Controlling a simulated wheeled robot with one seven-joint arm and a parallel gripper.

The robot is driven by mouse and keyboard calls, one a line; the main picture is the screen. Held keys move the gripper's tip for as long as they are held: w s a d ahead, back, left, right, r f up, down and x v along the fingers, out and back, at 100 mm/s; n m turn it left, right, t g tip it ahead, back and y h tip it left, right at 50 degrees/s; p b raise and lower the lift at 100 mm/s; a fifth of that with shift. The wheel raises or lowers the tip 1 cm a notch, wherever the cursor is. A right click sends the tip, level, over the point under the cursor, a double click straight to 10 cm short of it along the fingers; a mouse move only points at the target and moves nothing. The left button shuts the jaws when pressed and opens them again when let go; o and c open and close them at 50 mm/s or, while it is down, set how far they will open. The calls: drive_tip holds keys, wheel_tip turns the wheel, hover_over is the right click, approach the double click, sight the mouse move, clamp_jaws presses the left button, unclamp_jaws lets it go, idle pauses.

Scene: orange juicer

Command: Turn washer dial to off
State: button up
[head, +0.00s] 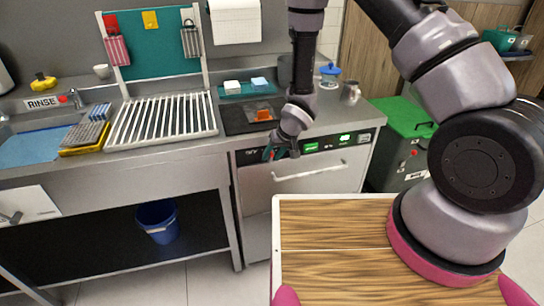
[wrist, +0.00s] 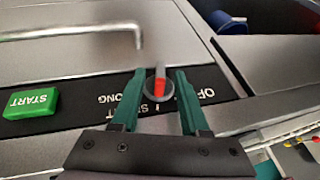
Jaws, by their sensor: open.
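The washer (head: 310,178) is the steel machine under the counter. A black control strip runs along its top front. In the wrist view its round grey dial (wrist: 159,88) carries a red pointer mark. The lettering appears upside down there, with part of STRONG to the left of the dial and part of OFF to the right. The red mark points down in that picture, between those labels. My gripper (wrist: 160,72) is open, with one teal finger on each side of the dial; contact cannot be told. In the head view my gripper (head: 281,153) covers the dial.
A green START button (wrist: 31,101) sits on the strip left of the dial in the wrist view. The washer's bar handle (head: 309,171) sticks out below the strip. A green-lidded bin (head: 403,118) stands to the right. A blue bucket (head: 157,222) stands under the sink counter.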

drive_tip(key=shift+w+a+f, duration=0.1)
drive_tip(key=shift+f, duration=0.15)
clamp_jaws()
